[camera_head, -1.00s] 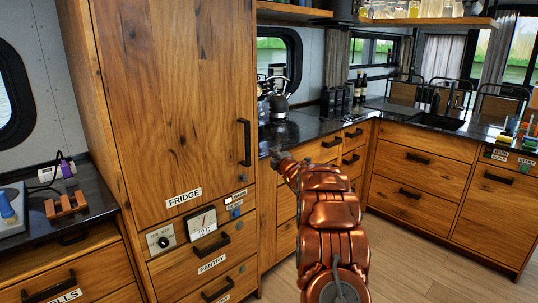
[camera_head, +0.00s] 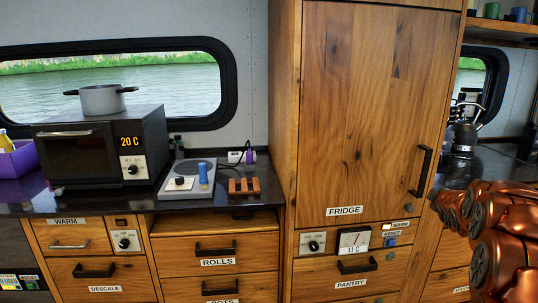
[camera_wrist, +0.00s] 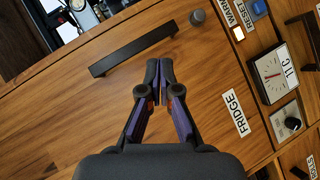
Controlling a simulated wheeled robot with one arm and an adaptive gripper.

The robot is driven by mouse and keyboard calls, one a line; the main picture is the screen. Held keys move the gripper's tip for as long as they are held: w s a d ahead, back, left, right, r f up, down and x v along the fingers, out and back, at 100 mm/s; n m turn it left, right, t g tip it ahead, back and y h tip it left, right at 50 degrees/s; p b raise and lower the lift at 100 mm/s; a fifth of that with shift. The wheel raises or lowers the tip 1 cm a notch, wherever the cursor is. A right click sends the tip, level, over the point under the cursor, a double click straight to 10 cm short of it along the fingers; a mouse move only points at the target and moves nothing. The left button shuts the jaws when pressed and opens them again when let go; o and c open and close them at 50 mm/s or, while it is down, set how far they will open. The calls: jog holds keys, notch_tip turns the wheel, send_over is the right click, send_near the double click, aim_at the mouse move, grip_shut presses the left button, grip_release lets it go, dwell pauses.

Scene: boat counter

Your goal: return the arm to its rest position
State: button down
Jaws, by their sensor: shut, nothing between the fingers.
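My copper-coloured arm (camera_head: 492,228) reaches in from the right edge of the head view, in front of the drawers right of the fridge. My gripper itself is outside or hidden in that view. In the wrist view my gripper (camera_wrist: 158,75) is shut and empty, its two dark fingertips together. It points at the wooden fridge door, near the black door handle (camera_wrist: 132,50). The picture does not show clearly whether the fingers touch the door. The fridge door (camera_head: 365,110) is closed in the head view.
A microwave-like oven (camera_head: 105,147) with a grey pot (camera_head: 102,99) on top stands on the left counter. Beside it are a grey device with a blue-handled object (camera_head: 203,173) and a wooden rack (camera_head: 244,187). A kettle (camera_head: 465,137) stands on the right counter. Drawers below are closed.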

jog(key=s+a+f+m+g+y+p, duration=0.1)
jog(key=s+a+f+m+g+y, duration=0.1)
jog(key=s+a, duration=1)
jog(key=s+a+f+m+g+y, duration=0.1)
jog(key=s+a+m+g, duration=0.3)
jog(key=s, duration=1.9)
jog(key=s+a+f+m+g+y+p, duration=0.1)
jog(key=s+a+g, duration=0.7)
jog(key=s+a, duration=1)
notch_tip(320, 180, down, 2)
jog(key=a+m+y, duration=0.1)
jog(key=a+m, duration=0.1)
jog(key=shift+a+y+p, duration=0.3)
jog(key=shift+a+p, duration=0.05)
jog(key=shift+f, duration=0.1)
